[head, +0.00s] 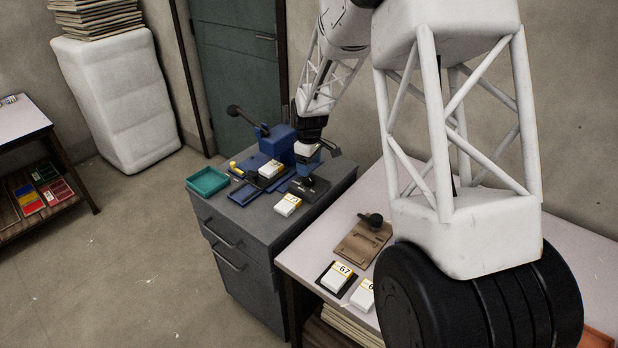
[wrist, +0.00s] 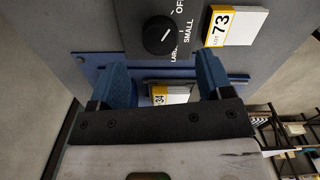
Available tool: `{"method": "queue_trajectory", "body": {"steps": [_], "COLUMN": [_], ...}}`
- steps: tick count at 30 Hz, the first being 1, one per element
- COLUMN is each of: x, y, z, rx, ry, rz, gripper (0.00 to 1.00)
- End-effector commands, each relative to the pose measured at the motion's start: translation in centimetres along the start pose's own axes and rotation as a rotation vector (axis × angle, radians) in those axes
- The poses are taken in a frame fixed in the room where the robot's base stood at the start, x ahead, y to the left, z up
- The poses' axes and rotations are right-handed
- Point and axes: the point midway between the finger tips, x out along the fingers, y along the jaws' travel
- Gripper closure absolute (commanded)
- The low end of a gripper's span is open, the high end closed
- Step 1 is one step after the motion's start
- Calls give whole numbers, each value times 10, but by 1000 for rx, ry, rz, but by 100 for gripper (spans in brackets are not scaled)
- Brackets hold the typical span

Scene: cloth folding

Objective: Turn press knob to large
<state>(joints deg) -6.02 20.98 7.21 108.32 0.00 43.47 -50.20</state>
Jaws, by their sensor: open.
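The press knob (wrist: 158,35) is a round black dial with a white pointer line, on a dark plate (wrist: 182,50) lettered OFF, SMALL and LARGE. Its pointer slants up and right in the wrist view; I cannot tell for certain which label it marks. In the head view the knob plate (head: 310,190) lies on the grey cabinet, beside the blue press (head: 277,143). My gripper (wrist: 160,65) is open, with its blue fingers spread and nothing between their tips. The knob appears just beyond the fingertips, apart from them. In the head view my gripper (head: 307,160) hangs above the knob plate.
A card block marked 73 (wrist: 236,26) lies beside the knob plate. Another marked 34 (wrist: 168,95) is on the press base. A teal tray (head: 206,179) sits at the cabinet's left. The press lever (head: 236,112) sticks up left. A white table (head: 300,262) stands right.

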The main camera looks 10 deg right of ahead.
Motion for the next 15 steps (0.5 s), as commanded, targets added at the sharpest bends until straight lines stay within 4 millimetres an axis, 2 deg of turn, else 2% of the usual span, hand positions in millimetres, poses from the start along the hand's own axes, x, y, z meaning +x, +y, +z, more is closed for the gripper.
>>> {"method": "queue_trajectory", "body": {"steps": [9,15], "x": [39,53], "y": [0,0], "z": [0,0], "rx": [0,0], "ry": [-2,0], "rz": [-2,0], "gripper": [27,27]}}
